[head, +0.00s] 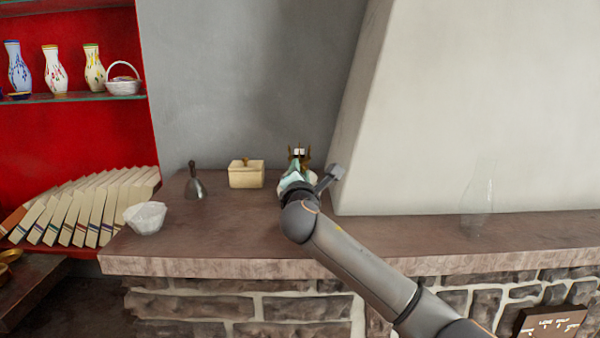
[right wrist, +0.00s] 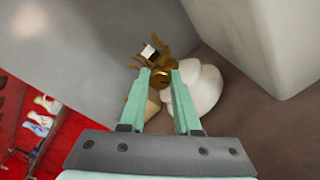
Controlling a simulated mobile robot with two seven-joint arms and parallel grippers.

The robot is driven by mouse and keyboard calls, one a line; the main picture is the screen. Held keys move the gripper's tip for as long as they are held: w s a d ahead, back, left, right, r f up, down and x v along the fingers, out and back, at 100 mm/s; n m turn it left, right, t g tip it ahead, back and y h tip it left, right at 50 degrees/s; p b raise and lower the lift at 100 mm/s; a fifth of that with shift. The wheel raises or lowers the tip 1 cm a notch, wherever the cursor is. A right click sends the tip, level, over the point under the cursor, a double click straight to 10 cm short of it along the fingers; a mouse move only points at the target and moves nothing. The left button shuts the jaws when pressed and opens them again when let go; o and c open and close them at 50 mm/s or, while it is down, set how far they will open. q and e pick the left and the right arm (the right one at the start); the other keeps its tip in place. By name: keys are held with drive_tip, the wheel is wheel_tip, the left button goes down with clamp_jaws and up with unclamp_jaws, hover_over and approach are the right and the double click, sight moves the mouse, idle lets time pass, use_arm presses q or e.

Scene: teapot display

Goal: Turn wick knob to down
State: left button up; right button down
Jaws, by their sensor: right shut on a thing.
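The oil lamp has a brass burner (head: 299,158) and a pale body, largely hidden behind my right arm in the head view. In the right wrist view its white body (right wrist: 206,90) and brass burner with upright prongs (right wrist: 180,42) show beyond the fingers. My right gripper (right wrist: 160,76) is shut on the round brass wick knob (right wrist: 162,77), which sits between its pale green fingertips. In the head view the right gripper (head: 291,181) is mostly hidden by its own wrist. The knob's turn position cannot be told. My left gripper is not in view.
A clear glass chimney (head: 478,205) stands on the mantel (head: 235,235) to the right. A cream box (head: 246,174), a bell (head: 194,184) and a white bowl (head: 146,217) stand left of the lamp. The sloping white chimney breast (head: 460,100) rises close to the lamp's right.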

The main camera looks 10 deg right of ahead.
drive_tip(key=n, duration=1.4)
drive_tip(key=shift+n, duration=0.3)
drive_tip(key=n, duration=0.3)
drive_tip(key=shift+n, duration=0.3)
drive_tip(key=n, duration=0.3)
drive_tip(key=shift+n, duration=0.4)
drive_tip(key=n, duration=0.3)
drive_tip(key=shift+n, duration=1.8)
